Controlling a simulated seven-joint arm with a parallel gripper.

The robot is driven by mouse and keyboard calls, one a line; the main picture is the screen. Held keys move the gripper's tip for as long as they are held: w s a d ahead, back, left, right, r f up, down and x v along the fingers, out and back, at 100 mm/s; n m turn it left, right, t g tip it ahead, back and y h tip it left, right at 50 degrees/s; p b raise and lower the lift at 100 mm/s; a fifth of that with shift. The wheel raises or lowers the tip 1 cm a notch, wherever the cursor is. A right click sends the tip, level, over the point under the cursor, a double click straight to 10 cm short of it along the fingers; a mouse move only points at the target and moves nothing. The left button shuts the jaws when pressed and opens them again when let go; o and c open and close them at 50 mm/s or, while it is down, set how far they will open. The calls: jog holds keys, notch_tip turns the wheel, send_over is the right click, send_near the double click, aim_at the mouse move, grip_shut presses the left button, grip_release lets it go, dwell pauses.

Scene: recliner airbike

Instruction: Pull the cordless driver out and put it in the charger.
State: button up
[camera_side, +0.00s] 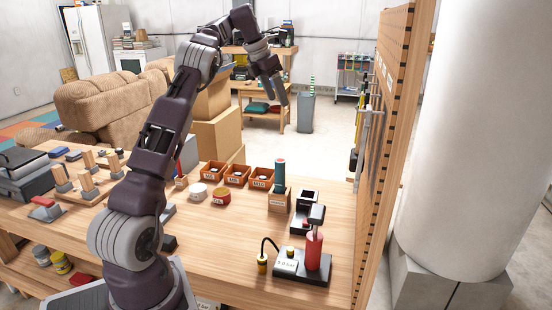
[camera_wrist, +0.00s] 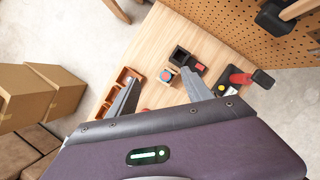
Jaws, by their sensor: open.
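The cordless driver (camera_side: 280,173) looks like a dark teal upright cylinder with a red band, standing in a wooden block holder (camera_side: 279,201). From above, its round end shows in the wrist view (camera_wrist: 167,75). The charger appears to be the small black dock (camera_side: 304,212) with a red part, just right of the holder; it also shows in the wrist view (camera_wrist: 186,59). My gripper (camera_side: 276,98) is open and empty, high above the bench and well clear of the driver. In the wrist view its two fingers (camera_wrist: 160,78) appear on either side of the driver's end.
A black-based pump with a red cylinder (camera_side: 314,250) and hose stands in front of the charger. Several orange bins (camera_side: 237,174) and a white tub (camera_side: 197,191) are left of the holder. A pegboard wall (camera_side: 384,150) bounds the right. The bench's front middle is clear.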

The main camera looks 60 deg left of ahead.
send_over(283, 172)
jog(key=s+a, duration=0.2)
notch_tip(283, 172, down, 20)
jog(key=shift+w+d+f, duration=0.1)
jog(key=shift+f, duration=0.1)
jog(key=x, duration=0.7)
jog(key=shift+f, duration=0.4)
grip_shut()
